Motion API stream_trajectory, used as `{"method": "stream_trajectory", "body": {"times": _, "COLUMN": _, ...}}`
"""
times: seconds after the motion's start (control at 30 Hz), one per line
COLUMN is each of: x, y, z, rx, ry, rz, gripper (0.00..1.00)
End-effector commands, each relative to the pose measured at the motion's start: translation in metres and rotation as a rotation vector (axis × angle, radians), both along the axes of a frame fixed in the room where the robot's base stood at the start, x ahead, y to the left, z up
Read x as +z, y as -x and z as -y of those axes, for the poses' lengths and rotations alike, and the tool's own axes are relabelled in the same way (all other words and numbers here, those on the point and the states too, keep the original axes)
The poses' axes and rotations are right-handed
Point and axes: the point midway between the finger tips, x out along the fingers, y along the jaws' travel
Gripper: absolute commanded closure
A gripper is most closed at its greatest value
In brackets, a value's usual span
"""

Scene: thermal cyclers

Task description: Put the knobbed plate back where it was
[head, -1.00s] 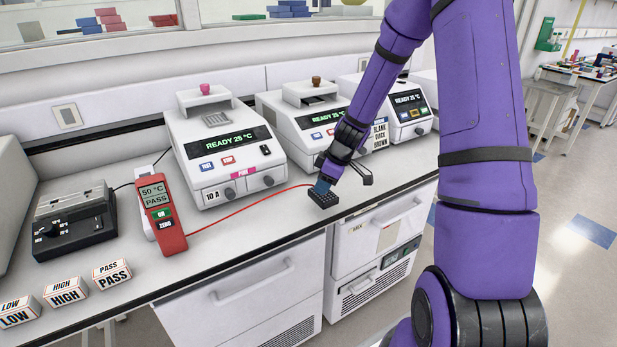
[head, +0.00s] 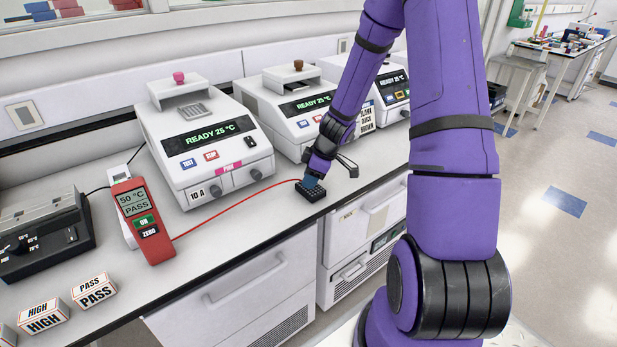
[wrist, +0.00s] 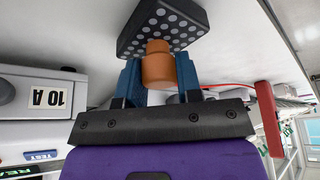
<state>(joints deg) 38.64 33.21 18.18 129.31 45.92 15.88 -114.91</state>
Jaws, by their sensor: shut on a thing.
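The knobbed plate is a small black block with rows of pale round dots in the wrist view (wrist: 143,40). In the head view the plate (head: 316,200) is low at the bench's front edge, in front of the cyclers; whether it touches the bench I cannot tell. Its orange-brown knob (wrist: 160,68) sits between the blue fingers of my gripper (wrist: 160,82), which is shut on it. My gripper (head: 314,181) comes down on the plate from behind in the head view. The left cycler (head: 205,140) and middle cycler (head: 300,105) read READY 25 °C.
A red meter (head: 143,220) reads 50 °C PASS; its red cable (head: 235,210) runs to the plate. A third cycler (head: 395,90) stands behind my arm. PASS (head: 95,288) and HIGH (head: 43,315) blocks lie at the front left. Bench before the left cycler is mostly clear.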

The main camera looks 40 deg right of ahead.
Motion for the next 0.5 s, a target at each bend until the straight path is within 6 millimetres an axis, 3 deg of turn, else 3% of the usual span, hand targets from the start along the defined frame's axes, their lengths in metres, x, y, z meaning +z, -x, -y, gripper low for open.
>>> {"method": "stream_trajectory", "body": {"times": 0.17, "x": -0.003, "y": 0.0, "z": 0.0, "rx": 0.0, "ry": -0.001, "rz": -0.001, "gripper": 0.99}}
{"method": "stream_trajectory", "body": {"times": 0.2, "x": -0.0029, "y": 0.0001, "z": -0.0001, "rx": 0.0, "ry": -0.001, "rz": -0.001, "gripper": 0.61}}
{"method": "stream_trajectory", "body": {"times": 0.3, "x": -0.0027, "y": 0.0, "z": -0.0002, "rx": 0.0, "ry": -0.001, "rz": -0.001, "gripper": 0.42}}
{"method": "stream_trajectory", "body": {"times": 0.5, "x": -0.0027, "y": -0.0001, "z": -0.0001, "rx": 0.0, "ry": -0.001, "rz": -0.001, "gripper": 0.42}}
